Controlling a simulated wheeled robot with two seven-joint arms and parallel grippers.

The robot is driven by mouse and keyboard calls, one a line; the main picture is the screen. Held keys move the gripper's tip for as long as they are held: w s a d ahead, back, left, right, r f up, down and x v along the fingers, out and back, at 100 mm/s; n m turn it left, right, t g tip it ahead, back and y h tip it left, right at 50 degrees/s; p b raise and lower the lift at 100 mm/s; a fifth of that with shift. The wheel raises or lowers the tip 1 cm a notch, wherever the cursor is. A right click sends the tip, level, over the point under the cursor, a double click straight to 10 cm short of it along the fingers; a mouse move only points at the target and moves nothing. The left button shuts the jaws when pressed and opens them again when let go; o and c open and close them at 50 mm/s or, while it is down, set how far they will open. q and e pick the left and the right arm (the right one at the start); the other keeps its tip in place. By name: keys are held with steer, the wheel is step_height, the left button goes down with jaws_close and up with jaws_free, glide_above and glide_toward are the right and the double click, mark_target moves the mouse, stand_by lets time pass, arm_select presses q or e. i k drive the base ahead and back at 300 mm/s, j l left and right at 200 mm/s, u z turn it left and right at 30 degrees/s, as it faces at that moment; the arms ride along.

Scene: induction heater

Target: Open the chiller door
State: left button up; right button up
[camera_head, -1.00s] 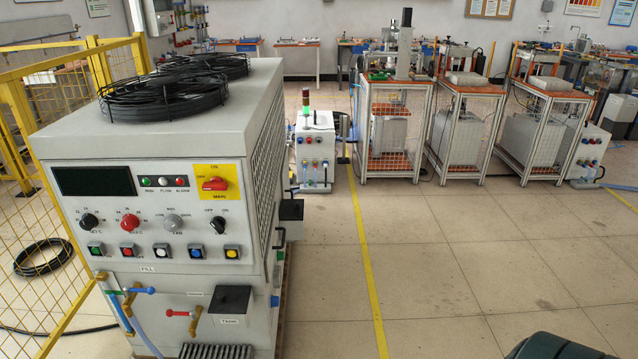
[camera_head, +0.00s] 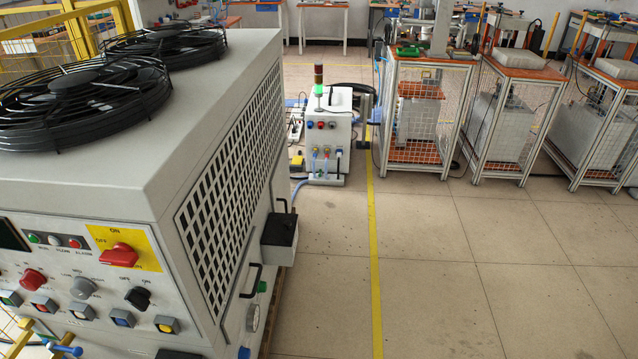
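The chiller (camera_head: 165,205) is a large light-grey cabinet that fills the left of the head view, with two black fans on top. Its front panel carries a red rotary switch (camera_head: 119,255) on a yellow plate, several knobs and square buttons. The right side has a dark slotted grille (camera_head: 235,170). Below the grille is a black bar handle (camera_head: 252,281), and a black box (camera_head: 279,238) with a handle sits farther back. The door looks closed, though its outline is hard to tell. Neither of my grippers is in view.
A white unit (camera_head: 327,145) with a green-lit signal tower stands beyond the chiller. Several wire-mesh frames (camera_head: 415,120) with orange tops stand at the back right. Open tiled floor with a yellow line (camera_head: 373,250) lies right of the chiller.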

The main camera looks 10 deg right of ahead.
mark_target(279, 182)
steer(key=i+l+z, duration=0.15)
steer(key=i+l, duration=0.2)
steer(key=l, duration=0.3)
steer(key=i+l, duration=0.25)
steer(key=l, duration=0.25)
steer(key=i+l+u, duration=0.1)
steer(key=l, duration=0.4)
steer(key=i+l, duration=0.3)
steer(key=l, duration=0.2)
steer(key=i+l, duration=0.2)
steer(key=l, duration=0.3)
steer(key=i+l+u, duration=0.1)
steer(key=l, duration=0.4)
steer(key=i+l, duration=0.3)
steer(key=l, duration=0.25)
steer(key=i+l, duration=0.2)
steer(key=l, duration=0.3)
steer(key=u, duration=0.05)
